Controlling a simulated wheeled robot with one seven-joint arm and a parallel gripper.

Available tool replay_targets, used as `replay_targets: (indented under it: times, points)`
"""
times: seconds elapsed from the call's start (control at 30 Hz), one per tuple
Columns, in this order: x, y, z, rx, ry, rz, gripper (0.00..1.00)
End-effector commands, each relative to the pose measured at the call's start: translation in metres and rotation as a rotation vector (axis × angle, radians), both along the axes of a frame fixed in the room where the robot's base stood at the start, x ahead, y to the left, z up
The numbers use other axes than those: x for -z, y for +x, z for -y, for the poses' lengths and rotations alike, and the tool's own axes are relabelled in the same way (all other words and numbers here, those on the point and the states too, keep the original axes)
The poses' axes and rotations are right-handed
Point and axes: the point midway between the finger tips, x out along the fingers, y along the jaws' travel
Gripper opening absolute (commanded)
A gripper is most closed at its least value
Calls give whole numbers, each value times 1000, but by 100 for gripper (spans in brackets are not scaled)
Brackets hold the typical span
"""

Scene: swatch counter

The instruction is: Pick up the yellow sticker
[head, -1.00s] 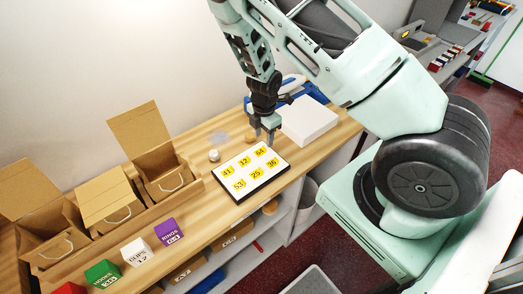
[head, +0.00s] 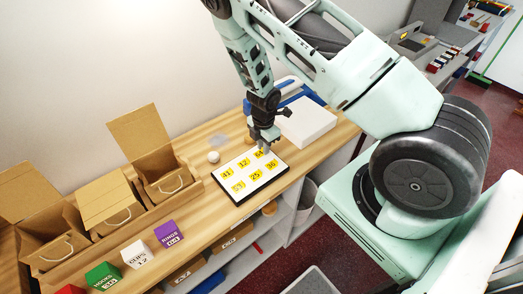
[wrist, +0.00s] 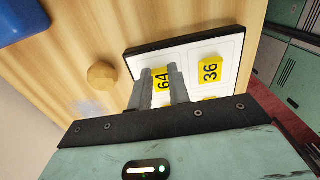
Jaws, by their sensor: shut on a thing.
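The white board with a black edge (head: 232,196) lies on the wooden counter and carries several yellow numbered stickers in two rows. My gripper (head: 262,148) is at the board's far right corner. In the wrist view my gripper (wrist: 160,72) has its two grey fingers on either side of the yellow sticker 64 (wrist: 162,84), shut on it at about board level. I cannot tell whether the sticker is clear of the board. Sticker 36 (wrist: 210,71) lies beside it, and another sticker is partly hidden by my wrist. Stickers 41 (head: 227,174) and 25 (head: 254,176) lie flat on the board.
A white box (head: 308,122) stands behind the board at the right, near a blue object (head: 290,99). Open cardboard boxes (head: 165,170) and coloured label blocks (head: 169,234) stand at the left.

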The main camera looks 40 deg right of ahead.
Motion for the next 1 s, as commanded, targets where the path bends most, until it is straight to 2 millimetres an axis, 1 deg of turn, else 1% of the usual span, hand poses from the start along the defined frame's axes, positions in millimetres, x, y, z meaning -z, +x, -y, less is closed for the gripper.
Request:
replay_targets:
  times: [0.07, 0.17, 0.27, 0.4, 0.5, 0.6, 0.8, 1.0]
  points:
    - [-2, 0, 0, -1, 0, 1, 7]
    - [-11, 1, 0, -3, -1, 3, 7]
    - [-27, 1, -1, -3, 0, 3, 7]
    - [-56, 1, -1, -2, -1, 4, 7]
    - [-75, 1, -1, -3, 0, 3, 7]
    - [-89, 0, 0, -3, -1, 2, 7]
    - [-106, 0, 0, 0, 0, 0, 7]
    - [-115, 0, 0, 1, 0, -1, 7]
